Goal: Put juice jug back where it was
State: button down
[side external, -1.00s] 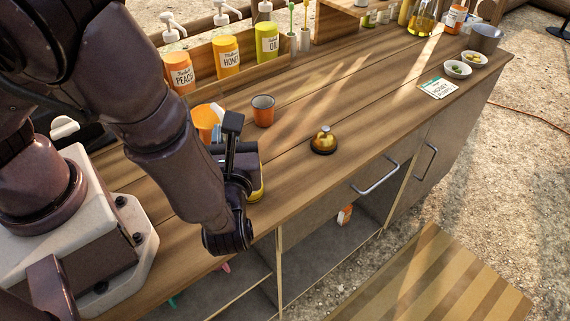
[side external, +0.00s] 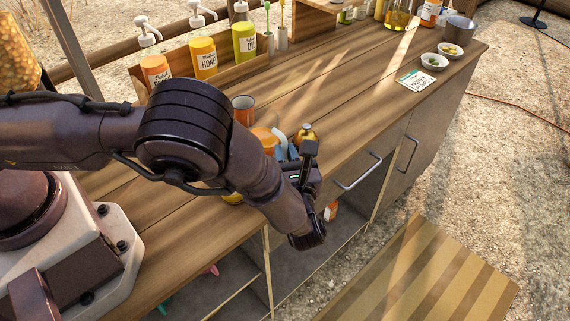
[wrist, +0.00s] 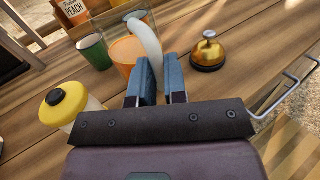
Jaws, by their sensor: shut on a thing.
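The juice jug (side external: 264,138) is a clear jug of orange juice with a pale curved handle. It is partly hidden behind my arm in the side view. In the wrist view the jug (wrist: 124,52) is just beyond my fingertips, and its handle (wrist: 148,42) runs down between them. My gripper (side external: 287,150) is shut on that handle; its blue fingers also show in the wrist view (wrist: 157,80). I cannot tell whether the jug's base touches the counter. The jug is close to the brass bell (wrist: 208,52), which is to its right.
A jar with a yellow and black lid (wrist: 68,103) stands left of my gripper. A green cup (wrist: 95,51) is beside the jug. Pump bottles (side external: 203,58) line the back.

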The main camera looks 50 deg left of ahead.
jog(key=shift+f, duration=1.45)
jog(key=shift+f, duration=0.1)
jog(key=c, duration=1.2)
grip_release()
jog(key=shift+o, duration=0.2)
jog(key=v, duration=1.2)
